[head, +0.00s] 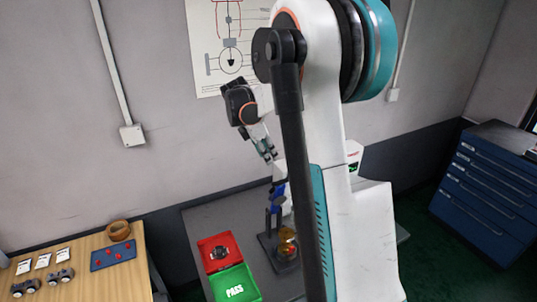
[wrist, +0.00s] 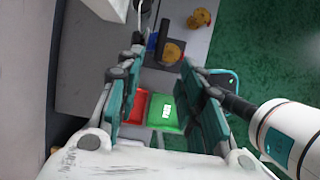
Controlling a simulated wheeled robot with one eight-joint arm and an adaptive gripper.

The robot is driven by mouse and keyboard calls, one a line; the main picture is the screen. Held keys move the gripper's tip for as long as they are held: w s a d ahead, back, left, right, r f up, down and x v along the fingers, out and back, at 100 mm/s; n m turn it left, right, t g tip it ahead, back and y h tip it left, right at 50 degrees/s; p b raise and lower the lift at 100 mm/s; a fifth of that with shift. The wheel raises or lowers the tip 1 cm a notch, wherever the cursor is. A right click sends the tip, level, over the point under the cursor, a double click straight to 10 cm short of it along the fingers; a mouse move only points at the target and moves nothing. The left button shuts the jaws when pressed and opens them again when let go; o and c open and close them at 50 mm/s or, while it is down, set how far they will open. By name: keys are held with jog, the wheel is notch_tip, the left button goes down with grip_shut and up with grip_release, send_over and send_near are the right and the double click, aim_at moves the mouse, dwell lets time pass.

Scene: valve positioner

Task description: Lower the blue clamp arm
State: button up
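The blue clamp arm (head: 277,193) stands roughly upright on a dark fixture (head: 268,248) on the grey table, partly hidden by my arm in the head view. A yellow-amber round part (head: 287,242) sits at the fixture. In the wrist view a small piece of blue (wrist: 152,42) shows beside the amber part (wrist: 172,52), near the fingertips. My gripper (head: 268,154) is above the blue clamp arm and looks apart from it. In the wrist view my gripper (wrist: 163,58) has its teal-padded fingers spread, with nothing held between them.
A red tray (head: 208,244) with a dark part and a green tray (head: 234,284) marked PASS lie left of the fixture. A wooden table (head: 85,275) with small parts stands at left. A blue drawer cabinet (head: 485,195) stands at right. A white unit (head: 354,153) is behind my arm.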

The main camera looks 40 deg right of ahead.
jog(key=shift+a+r, duration=0.25)
jog(key=shift+r, duration=0.35)
